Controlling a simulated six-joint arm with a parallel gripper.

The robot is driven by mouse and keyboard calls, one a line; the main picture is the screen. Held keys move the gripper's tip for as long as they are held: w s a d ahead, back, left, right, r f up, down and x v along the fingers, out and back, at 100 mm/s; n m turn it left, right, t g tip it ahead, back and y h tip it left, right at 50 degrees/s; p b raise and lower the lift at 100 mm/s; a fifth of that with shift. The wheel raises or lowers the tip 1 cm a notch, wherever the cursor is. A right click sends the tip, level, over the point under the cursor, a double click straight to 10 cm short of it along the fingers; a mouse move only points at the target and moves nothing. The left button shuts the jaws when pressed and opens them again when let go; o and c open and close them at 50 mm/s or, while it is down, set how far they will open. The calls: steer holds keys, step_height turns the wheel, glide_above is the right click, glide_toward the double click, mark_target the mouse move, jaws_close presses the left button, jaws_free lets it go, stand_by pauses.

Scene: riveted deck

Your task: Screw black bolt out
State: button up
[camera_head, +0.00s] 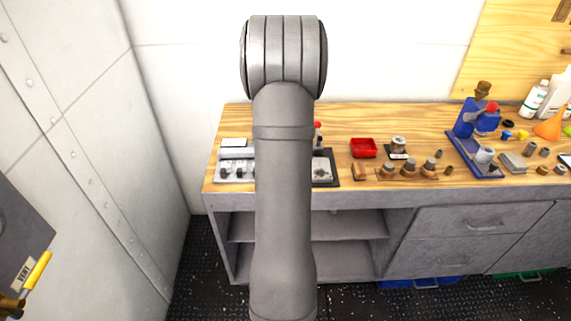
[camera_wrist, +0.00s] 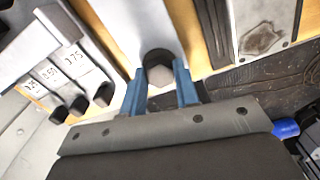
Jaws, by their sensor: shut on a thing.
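In the wrist view my gripper (camera_wrist: 162,82) has its two blue fingers closed on the sides of a black bolt (camera_wrist: 158,64) with a six-sided head. The bolt stands at the end of a pale, smooth strip. Its lower part is hidden, so I cannot tell how deep it sits. In the head view my own arm covers the gripper and this bolt.
A pale block with number labels (camera_wrist: 50,68) and several dark knobs or bolt heads lies left of the fingers. A worn metal plate (camera_wrist: 262,28) lies to the right. On the bench (camera_head: 345,118) stand a red tray (camera_head: 363,148) and a blue fixture (camera_head: 470,140).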

steer(key=o, duration=1)
steer(key=shift+f, duration=0.1)
steer(key=shift+r, duration=0.45)
step_height(320, 180, up, 17)
steer(key=shift+f, duration=0.2)
